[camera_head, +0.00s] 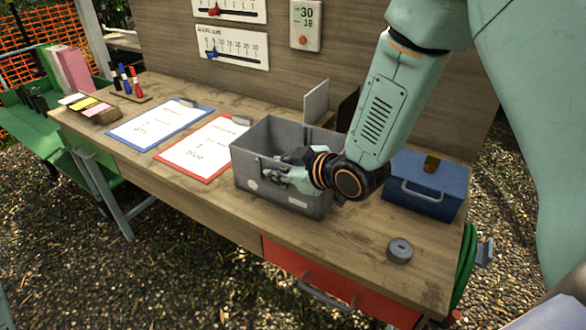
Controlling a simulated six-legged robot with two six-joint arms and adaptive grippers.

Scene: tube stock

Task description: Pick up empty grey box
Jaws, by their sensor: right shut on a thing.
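The grey box (256,153) is an open-topped bin on the wooden workbench, near its middle. The part of its inside that shows looks empty; my right arm hides some of it. My right gripper (283,176) reaches in from the right and is shut on the box at its near wall. The fingertips are small and partly hidden at the wall. The box looks upright and on or very close to the bench top. My left gripper is not in view.
A red clipboard (200,150) and a blue clipboard (155,127) lie left of the box. A blue case (428,184) stands to the right, with a small grey disc (399,250) before it. A red drawer (340,285) is under the bench. A wooden board wall rises behind.

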